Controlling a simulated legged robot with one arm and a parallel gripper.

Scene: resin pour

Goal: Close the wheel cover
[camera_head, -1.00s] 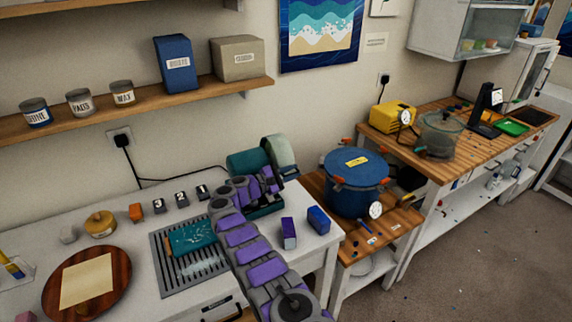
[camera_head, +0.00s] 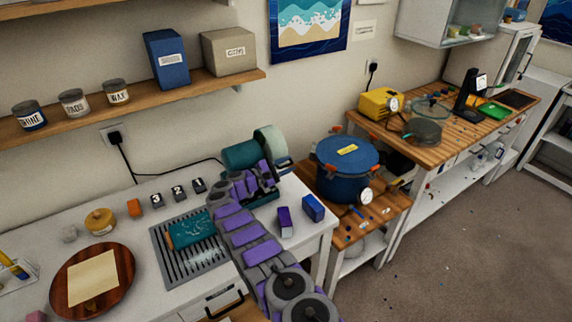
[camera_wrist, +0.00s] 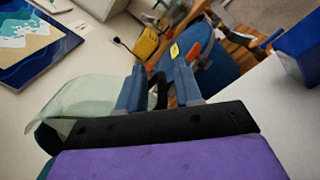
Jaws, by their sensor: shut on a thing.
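The teal bench machine (camera_head: 240,155) stands at the back right of the white bench. Its pale green wheel cover (camera_head: 271,143) stands up at its right end and also shows as a translucent curved shell at the left of the wrist view (camera_wrist: 85,103). My gripper (camera_head: 267,174) is beside the machine, just below the cover. In the wrist view its two blue-grey fingers (camera_wrist: 158,80) stand a little apart with a narrow black piece between them, which looks like the cover's handle. The wheel and where the black piece joins the cover are hidden.
Purple (camera_head: 285,221) and blue (camera_head: 313,207) blocks stand at the bench's right edge. A blue pressure pot (camera_head: 346,170) sits on a lower wooden table beyond. A slotted grey tray (camera_head: 187,265) lies left of my arm. A shelf (camera_head: 150,103) hangs above.

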